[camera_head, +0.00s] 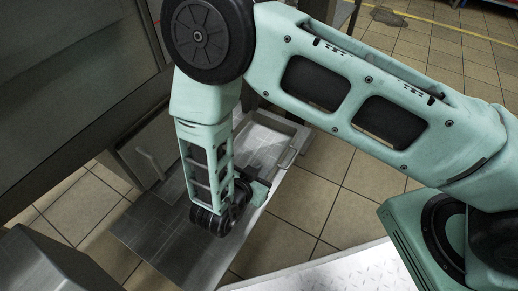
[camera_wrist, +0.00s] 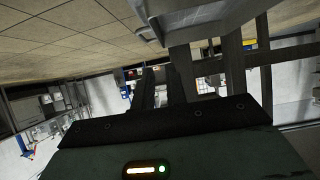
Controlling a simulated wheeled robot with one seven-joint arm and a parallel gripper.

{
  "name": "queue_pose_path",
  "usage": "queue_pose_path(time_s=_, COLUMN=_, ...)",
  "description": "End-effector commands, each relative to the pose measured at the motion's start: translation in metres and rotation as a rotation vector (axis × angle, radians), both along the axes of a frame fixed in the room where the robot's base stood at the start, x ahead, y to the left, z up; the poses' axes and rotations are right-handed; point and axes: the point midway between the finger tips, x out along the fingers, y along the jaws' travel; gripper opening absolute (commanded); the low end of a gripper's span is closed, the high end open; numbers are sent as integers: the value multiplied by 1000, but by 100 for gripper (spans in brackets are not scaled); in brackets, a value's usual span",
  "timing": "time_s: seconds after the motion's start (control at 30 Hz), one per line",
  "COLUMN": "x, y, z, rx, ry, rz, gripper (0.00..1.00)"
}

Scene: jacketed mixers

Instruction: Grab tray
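A grey metal tray (camera_head: 268,142) with raised edges and a handle-like bar on its right side lies behind my forearm in the head view. Part of the tray is hidden by the arm. My gripper (camera_head: 256,192) points down right at the tray's near edge; I cannot tell whether it touches it. In the wrist view a pale grey shape with a handle, seemingly the tray (camera_wrist: 205,18), fills the top. Dark bars, some likely the fingers of my gripper (camera_wrist: 163,88), stand below it; whether they are open or shut is unclear.
A flat grey metal sheet (camera_head: 165,235) lies in front of the tray. A large grey machine housing (camera_head: 70,80) stands at the left and a grey box (camera_head: 45,268) at the lower left. Tiled floor (camera_head: 330,200) is free to the right of the tray.

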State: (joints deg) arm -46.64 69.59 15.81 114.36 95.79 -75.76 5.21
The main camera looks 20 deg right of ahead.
Motion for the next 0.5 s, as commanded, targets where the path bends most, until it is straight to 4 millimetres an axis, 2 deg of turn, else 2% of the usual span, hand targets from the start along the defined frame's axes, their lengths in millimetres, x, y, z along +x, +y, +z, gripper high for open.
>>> queue_pose_path(time_s=0.3, x=39, y=-40, z=-36, rx=-1, ry=0, rz=-4, gripper=14)
queue_pose_path(time_s=0.5, x=62, y=-63, z=-52, rx=1, ry=-1, rz=-3, gripper=14)
